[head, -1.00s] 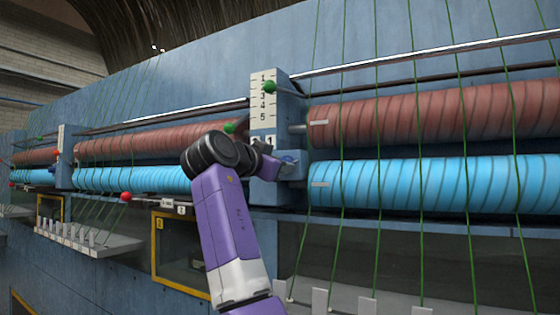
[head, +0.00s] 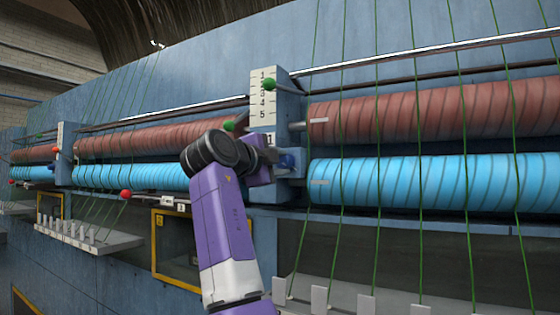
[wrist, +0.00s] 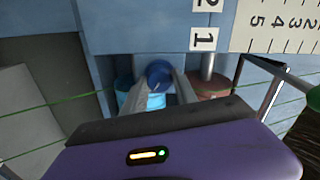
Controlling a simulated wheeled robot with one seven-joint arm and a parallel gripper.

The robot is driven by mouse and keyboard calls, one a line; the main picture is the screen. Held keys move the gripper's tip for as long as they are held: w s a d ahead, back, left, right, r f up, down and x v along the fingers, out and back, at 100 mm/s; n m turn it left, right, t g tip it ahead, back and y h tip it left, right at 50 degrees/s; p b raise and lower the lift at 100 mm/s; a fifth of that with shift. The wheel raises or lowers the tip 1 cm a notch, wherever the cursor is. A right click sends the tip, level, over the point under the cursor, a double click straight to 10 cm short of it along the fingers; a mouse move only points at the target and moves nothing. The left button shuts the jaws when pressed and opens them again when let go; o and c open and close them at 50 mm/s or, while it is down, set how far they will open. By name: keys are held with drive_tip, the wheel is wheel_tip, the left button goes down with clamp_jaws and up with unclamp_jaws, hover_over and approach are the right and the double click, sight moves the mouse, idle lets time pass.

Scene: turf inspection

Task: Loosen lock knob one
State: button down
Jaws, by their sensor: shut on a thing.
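Lock knob one is a round blue knob (wrist: 158,72) near the white label "1" (wrist: 203,39) in the wrist view. My gripper (wrist: 162,88) is shut on the knob, with one grey finger on each side of it. In the head view, my gripper (head: 281,161) reaches to the blue bracket (head: 291,190) below the numbered scale plate (head: 263,98). There the knob is small and partly hidden by my wrist, so its turn angle cannot be read.
Red-brown rollers (head: 430,113) and light blue rollers (head: 430,184) run to both sides of the bracket. Green yarns (head: 420,232) cross in front of them at the right. A red ball-ended lever (head: 125,194) and a yellow-framed window (head: 179,250) are at the left.

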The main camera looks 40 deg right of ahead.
drive_tip(key=m, duration=0.5)
drive_tip(key=shift+a+r, duration=0.15)
drive_tip(key=shift+r, duration=0.1)
drive_tip(key=shift+m, duration=0.3)
drive_tip(key=c, duration=1)
unclamp_jaws()
drive_tip(key=shift+o, duration=0.2)
drive_tip(key=shift+f, duration=0.1)
drive_tip(key=b+v, duration=0.2)
drive_tip(key=v, duration=0.5)
drive_tip(key=shift+a+b, duration=0.3)
drive_tip(key=shift+b, duration=0.05)
drive_tip(key=shift+s, duration=0.1)
